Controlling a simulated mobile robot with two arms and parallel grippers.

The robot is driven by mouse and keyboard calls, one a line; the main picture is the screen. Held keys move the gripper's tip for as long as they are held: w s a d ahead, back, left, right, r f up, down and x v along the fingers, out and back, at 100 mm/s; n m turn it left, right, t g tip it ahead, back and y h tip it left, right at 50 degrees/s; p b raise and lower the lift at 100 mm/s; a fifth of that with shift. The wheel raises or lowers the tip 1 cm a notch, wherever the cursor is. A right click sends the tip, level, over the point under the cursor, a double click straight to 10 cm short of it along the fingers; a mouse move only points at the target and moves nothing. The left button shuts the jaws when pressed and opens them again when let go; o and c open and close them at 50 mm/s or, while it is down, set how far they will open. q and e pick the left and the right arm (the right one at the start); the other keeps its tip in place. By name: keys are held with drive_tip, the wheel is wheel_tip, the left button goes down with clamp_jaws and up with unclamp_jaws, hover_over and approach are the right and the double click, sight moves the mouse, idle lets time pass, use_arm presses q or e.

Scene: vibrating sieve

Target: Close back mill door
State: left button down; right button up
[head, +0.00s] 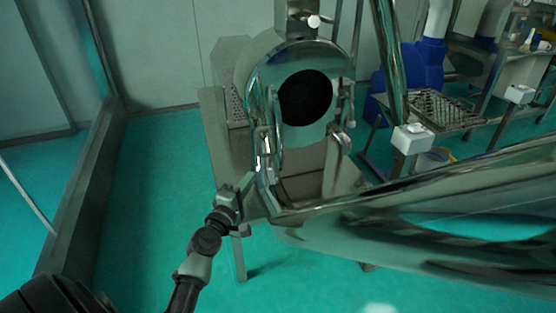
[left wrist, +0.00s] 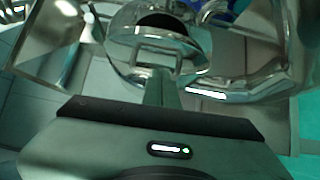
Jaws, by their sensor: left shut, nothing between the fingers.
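The mill (head: 262,62) is a shiny round metal housing with a dark round opening (head: 306,97) in its face. Clamps and a bar-like handle (head: 265,155) sit along the left side of this face. I cannot tell for sure which part is the back door or how far it stands open. My left gripper (head: 243,187) is shut and empty, just below the handle at the mill's lower left. In the left wrist view, the shut fingers (left wrist: 165,92) point toward the shiny mill parts. Whether they touch is unclear. My right gripper is out of view.
A large curved shiny metal body (head: 420,205) fills the lower right, close to the mill. A metal post (head: 388,60) with a white box (head: 412,138) stands right of the mill. A rack and blue machine (head: 420,68) are behind. Green floor (head: 160,170) at left is clear.

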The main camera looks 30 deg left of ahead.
use_arm(q)
approach(277, 154)
drive_tip(key=w+a, duration=0.3)
drive_tip(key=a, duration=0.1)
drive_tip(key=w+d, duration=0.2)
drive_tip(key=shift+w+d+r+p, duration=0.15)
drive_tip(key=shift+w+d+p, duration=0.25)
